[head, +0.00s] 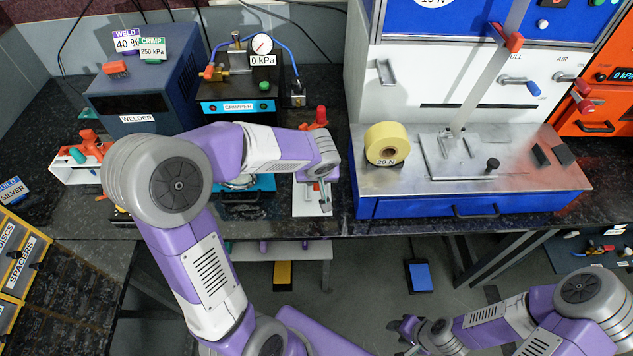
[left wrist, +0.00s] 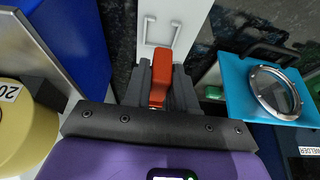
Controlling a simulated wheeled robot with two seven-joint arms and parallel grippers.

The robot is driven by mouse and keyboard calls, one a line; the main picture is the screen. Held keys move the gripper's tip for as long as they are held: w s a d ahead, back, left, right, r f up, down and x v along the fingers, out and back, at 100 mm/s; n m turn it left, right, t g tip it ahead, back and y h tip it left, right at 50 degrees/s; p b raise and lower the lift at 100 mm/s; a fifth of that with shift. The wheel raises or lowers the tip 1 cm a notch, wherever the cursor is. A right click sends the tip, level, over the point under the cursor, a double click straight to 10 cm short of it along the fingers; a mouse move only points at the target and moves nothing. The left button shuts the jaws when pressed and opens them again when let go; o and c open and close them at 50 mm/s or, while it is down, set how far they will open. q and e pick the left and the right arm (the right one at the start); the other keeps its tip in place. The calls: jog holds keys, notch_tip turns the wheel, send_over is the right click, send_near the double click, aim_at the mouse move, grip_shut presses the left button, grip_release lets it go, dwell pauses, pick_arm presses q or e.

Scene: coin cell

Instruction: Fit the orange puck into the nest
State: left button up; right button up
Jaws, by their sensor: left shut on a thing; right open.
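My left gripper (head: 324,203) is at the front edge of the bench, in front of the crimper and left of the blue-based press. A round metal ring in a blue plate (left wrist: 235,87), possibly the nest, is to the right in that view, apart from the gripper. In the head view my left arm largely covers this plate. My right gripper (head: 403,334) is open and empty, low in front of the bench.
The crimper (head: 240,107) with its gauge stands behind my left arm, beside the dark welder (head: 150,85). A yellow roll (head: 387,143) sits on the press base (head: 470,208) at right. A white block with a handle (left wrist: 170,20) is close beyond my left fingers.

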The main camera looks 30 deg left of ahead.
pick_arm(q)
jog(key=shift+r+p, duration=0.9)
jog(key=shift+r, duration=0.85)
